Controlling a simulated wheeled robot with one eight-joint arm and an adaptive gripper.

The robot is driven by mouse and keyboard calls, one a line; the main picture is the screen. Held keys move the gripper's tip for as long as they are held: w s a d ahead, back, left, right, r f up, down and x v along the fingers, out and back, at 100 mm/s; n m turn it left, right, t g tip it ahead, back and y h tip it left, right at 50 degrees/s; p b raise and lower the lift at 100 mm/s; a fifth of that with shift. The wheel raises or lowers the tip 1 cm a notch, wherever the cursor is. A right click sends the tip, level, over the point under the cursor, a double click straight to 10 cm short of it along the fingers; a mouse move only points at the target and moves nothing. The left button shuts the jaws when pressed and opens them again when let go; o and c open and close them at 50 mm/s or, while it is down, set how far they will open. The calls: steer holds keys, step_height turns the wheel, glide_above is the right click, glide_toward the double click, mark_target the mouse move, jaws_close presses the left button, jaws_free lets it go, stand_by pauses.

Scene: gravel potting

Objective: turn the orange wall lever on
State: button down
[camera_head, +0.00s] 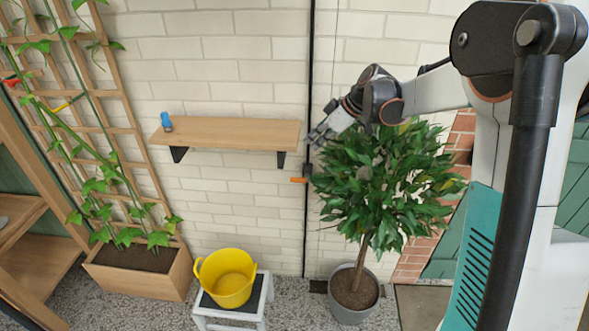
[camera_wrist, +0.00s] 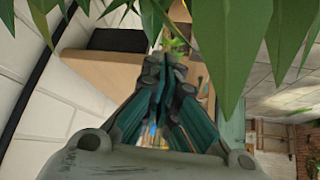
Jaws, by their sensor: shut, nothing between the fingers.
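The orange wall lever (camera_head: 299,180) is on the dark vertical pipe (camera_head: 308,110) on the brick wall, just below the right end of the wooden shelf. It points left, about level. My gripper (camera_head: 316,137) is above and slightly right of the lever in the head view, apart from it, in front of the upper left leaves of the potted tree. In the wrist view my gripper (camera_wrist: 165,70) shows its fingers together, with nothing between them. The lever cannot be made out in the wrist view. Leaves hang across the top of that view.
The tree (camera_head: 375,180) stands close by my arm in a grey pot (camera_head: 345,308). The wooden shelf (camera_head: 235,134) holds a small blue item (camera_head: 166,121). A yellow bucket (camera_head: 228,279) sits on a white stool (camera_head: 256,318). A trellis planter (camera_head: 137,268) stands left.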

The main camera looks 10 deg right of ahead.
steer(key=w+d+f+n+y, duration=0.2)
steer(key=w+d+f+n, duration=0.2)
steer(key=w+f, duration=0.4)
step_height(320, 180, down, 3)
steer(key=shift+w+f+b, duration=0.15)
steer(key=shift+w+b, duration=0.2)
steer(key=shift+b, duration=0.1)
steer(key=b, duration=0.4)
glide_above(298, 181)
step_height(298, 181, down, 10)
steer(key=shift+f, duration=0.45)
